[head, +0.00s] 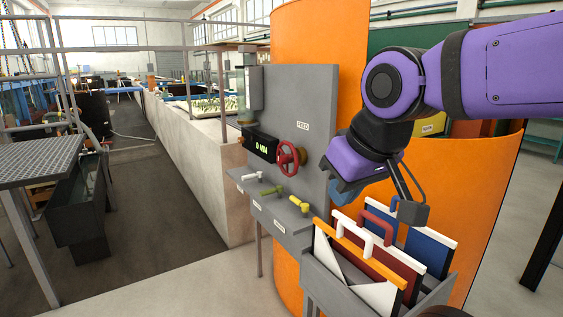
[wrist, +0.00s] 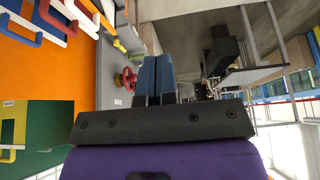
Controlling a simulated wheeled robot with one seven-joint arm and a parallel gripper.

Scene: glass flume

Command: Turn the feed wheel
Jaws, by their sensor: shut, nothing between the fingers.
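The feed wheel (head: 291,158) is a red handwheel on the front of a grey upright panel, under a white label reading FEED. It also shows in the wrist view (wrist: 127,79), just left of my fingers, with the panel behind it. My gripper (wrist: 158,78) has its two blue-grey fingers together, with nothing between them. In the head view my gripper (head: 345,183) is right of the wheel, with a gap between them. The fingertips are hard to make out there. I cannot tell the depth gap to the wheel.
A black display (head: 261,146) with green characters sits left of the wheel. Several small valve handles (head: 272,190) are on the sloping ledge below. A rack of coloured-handled panels (head: 375,262) stands below my gripper. An orange curved wall (head: 480,190) is behind. Floor at left is open.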

